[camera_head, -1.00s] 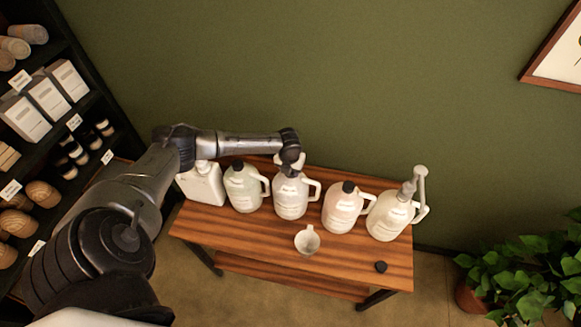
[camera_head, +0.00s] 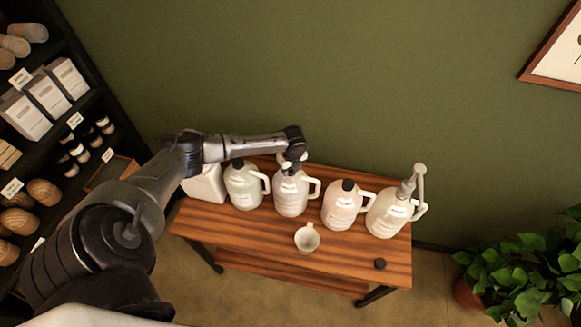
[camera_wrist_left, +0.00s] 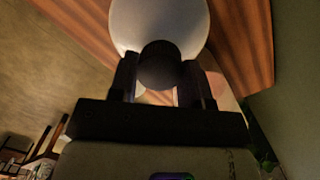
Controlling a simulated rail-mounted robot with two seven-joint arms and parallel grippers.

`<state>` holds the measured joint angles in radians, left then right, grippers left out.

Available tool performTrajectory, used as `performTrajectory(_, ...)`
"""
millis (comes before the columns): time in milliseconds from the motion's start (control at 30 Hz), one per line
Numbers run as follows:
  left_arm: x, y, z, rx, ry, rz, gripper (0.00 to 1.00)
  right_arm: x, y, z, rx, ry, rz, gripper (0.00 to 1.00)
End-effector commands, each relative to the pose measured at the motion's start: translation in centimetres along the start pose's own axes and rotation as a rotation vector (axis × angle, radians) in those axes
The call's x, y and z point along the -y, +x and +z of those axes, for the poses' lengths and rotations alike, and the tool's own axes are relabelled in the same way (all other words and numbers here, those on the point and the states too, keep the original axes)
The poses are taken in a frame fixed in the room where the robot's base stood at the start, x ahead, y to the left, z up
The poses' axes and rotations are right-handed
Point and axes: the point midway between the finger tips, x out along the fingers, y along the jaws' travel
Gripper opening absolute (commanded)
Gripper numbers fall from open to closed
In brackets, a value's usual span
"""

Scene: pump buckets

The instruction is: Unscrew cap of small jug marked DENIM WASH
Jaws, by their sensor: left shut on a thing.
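The white middle jug (camera_head: 291,197) stands upright on the wooden table, its handle to the right; its label is too small to read, so I cannot confirm DENIM WASH. My left gripper (camera_head: 291,168) is above its neck and hides the cap in the head view. In the left wrist view, the dark round cap (camera_wrist_left: 158,66) sits between the two fingers of my left gripper (camera_wrist_left: 157,82), which is shut on it. The pale jug body (camera_wrist_left: 160,18) lies beyond. I cannot tell whether the cap is still threaded on. My right gripper is not in view.
Other jugs stand close on both sides: a greenish one (camera_head: 243,188), a pinkish one (camera_head: 342,207), and a pump jug (camera_head: 388,216) at the right. A white container (camera_head: 204,185) is at the left. A small cup (camera_head: 307,239) and loose dark cap (camera_head: 380,264) lie in front.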

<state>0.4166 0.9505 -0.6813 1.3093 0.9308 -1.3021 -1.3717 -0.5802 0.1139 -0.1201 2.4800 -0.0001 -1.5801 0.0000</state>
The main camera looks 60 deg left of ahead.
Motion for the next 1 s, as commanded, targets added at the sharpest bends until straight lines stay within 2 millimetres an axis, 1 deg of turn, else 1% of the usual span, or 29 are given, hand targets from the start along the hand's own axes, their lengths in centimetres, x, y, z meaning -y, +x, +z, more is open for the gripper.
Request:
performTrajectory(467, 0.0, -0.3, 0.1, 0.002, 0.002, 0.0, 0.16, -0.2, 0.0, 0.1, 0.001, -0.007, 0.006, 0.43)
performTrajectory(1000, 0.0, -1.8, 0.3, 0.002, 0.003, -0.001, 0.16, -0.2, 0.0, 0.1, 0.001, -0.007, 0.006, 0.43)
